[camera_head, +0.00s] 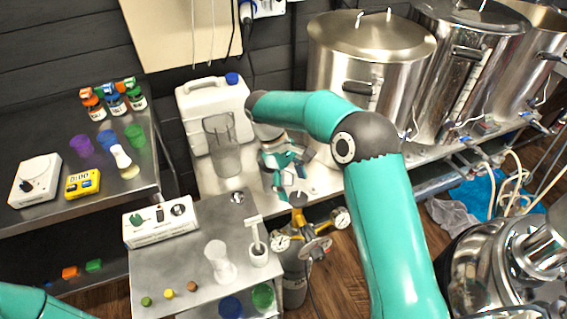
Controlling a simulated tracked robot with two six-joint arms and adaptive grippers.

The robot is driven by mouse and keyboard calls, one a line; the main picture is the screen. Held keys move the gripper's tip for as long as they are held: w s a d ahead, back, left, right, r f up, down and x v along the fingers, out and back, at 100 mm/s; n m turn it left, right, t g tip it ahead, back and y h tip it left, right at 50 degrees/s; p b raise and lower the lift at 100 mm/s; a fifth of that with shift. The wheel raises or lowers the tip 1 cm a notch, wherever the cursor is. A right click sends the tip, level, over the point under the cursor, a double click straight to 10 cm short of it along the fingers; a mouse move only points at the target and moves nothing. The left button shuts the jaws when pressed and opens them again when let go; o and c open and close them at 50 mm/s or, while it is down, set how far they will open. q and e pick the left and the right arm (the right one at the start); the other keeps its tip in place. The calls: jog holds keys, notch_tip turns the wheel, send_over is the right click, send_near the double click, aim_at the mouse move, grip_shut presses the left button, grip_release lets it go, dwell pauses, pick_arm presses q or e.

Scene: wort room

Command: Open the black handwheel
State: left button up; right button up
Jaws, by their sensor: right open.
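My right gripper (290,186) is open, pointing down just above the brass valve top (298,200) of a grey gas cylinder (295,275). I cannot make out the black handwheel for sure; it may be hidden by the gripper or be too small to tell. Two round gauges, a left one (281,243) and a right one (341,218), sit on the regulator below the gripper. I cannot tell whether the fingers touch the valve. My left gripper is out of view; only a piece of my left arm shows at the bottom left.
A clear jug (222,148) and a white canister (203,97) stand behind. Large steel kettles (365,60) fill the back right.

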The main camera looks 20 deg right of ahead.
jog(key=v, duration=0.8)
jog(key=shift+a+r, duration=0.1)
